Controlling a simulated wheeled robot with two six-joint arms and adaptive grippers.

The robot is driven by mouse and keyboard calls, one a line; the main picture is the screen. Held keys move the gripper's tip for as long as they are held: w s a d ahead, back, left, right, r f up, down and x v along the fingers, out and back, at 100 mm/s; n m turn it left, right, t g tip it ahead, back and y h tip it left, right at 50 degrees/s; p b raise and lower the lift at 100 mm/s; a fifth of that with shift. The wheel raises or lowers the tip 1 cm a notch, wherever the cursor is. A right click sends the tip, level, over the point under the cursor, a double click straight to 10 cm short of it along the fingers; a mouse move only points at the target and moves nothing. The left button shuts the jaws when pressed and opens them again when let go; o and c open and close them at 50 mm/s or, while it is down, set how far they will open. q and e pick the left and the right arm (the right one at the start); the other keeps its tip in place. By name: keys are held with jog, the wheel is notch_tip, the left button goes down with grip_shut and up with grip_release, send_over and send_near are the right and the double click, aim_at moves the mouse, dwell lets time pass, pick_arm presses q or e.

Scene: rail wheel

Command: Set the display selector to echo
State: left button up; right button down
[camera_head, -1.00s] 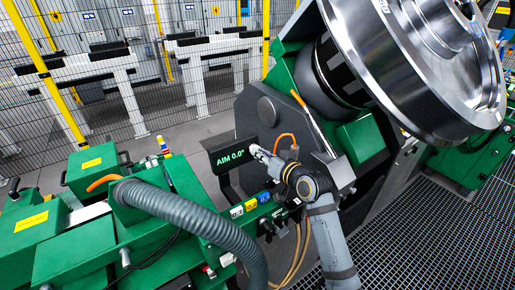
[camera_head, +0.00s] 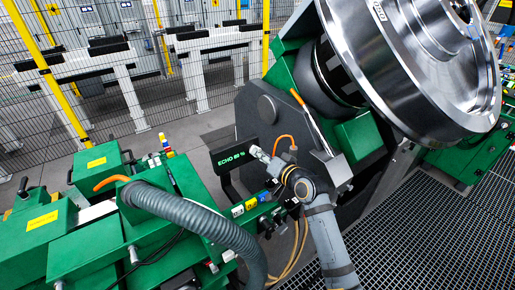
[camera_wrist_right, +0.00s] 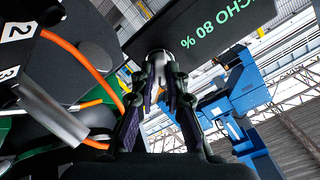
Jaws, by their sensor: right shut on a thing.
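The black display panel (camera_head: 236,158) stands behind the green machine and reads "ECHO 80 %" in green. A pale round knob (camera_wrist_right: 160,56), which looks like the display selector, sits at the display's edge, between my right fingertips. My right gripper (camera_head: 257,152) reaches the display's right edge; in the wrist view the gripper (camera_wrist_right: 164,75) is shut on this knob. The fingers hide part of the knob, so its pointer cannot be seen. My left gripper is not in view.
A large steel rail wheel (camera_head: 415,60) hangs at the upper right. A thick grey hose (camera_head: 195,218) crosses the green machine (camera_head: 90,245). An orange cable (camera_wrist_right: 78,62) runs close beside my right gripper. Grating floor (camera_head: 430,225) lies clear at the right.

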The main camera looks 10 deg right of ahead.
jog(key=shift+m+p, duration=0.3)
jog(key=shift+m, duration=0.2)
jog(key=shift+r+m+p, duration=0.1)
jog(key=shift+m+p, duration=1.2)
jog(key=shift+p, duration=0.35)
jog(key=c, duration=1.2)
grip_release()
jog(key=shift+s, duration=0.1)
